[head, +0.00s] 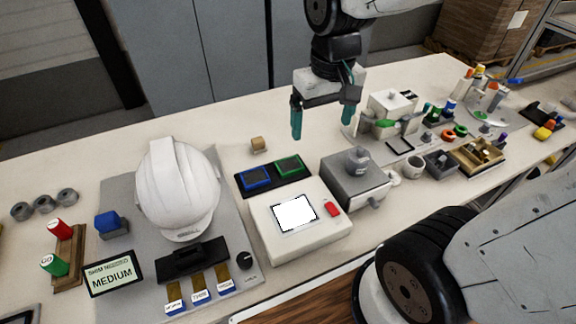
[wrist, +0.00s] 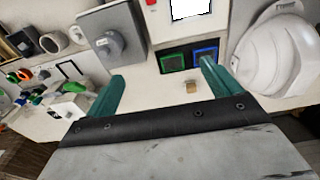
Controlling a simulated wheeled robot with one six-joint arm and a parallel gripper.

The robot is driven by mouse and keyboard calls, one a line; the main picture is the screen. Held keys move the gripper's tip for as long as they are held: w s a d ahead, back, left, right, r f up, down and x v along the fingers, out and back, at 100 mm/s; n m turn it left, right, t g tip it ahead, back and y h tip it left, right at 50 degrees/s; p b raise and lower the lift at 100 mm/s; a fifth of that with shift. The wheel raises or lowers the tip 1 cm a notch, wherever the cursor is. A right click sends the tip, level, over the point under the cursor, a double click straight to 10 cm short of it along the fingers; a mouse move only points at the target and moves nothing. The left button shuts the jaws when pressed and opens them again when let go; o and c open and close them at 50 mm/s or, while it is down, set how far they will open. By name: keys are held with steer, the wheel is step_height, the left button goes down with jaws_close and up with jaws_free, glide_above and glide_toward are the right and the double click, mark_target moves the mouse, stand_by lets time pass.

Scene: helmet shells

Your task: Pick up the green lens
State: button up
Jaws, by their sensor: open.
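A green-rimmed dark square (head: 289,166) lies beside a blue-rimmed one (head: 256,178) on a black holder; I cannot tell whether it is the green lens. It also shows in the wrist view (wrist: 173,62), beyond and between my fingertips. Another small green piece (head: 385,123) lies by a white box at the right; it also shows in the wrist view (wrist: 75,87), left of my left finger, its shape unclear. My gripper (head: 322,124) is open and empty, with teal fingers, above the table's back part. Its fingers also show in the wrist view (wrist: 160,75).
A white helmet (head: 178,190) stands on a grey mat at the left. A white device with a bright screen (head: 295,213) and a grey box with a knob (head: 355,180) stand in front. A small tan block (head: 258,145) lies behind the holder. Several small parts crowd the right side.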

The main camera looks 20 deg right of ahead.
glide_above(290, 166)
steer(key=shift+g, duration=0.4)
step_height(290, 166, down, 13)
steer(key=shift+a+f, duration=0.1)
step_height(290, 166, down, 8)
steer(key=c, duration=1.1)
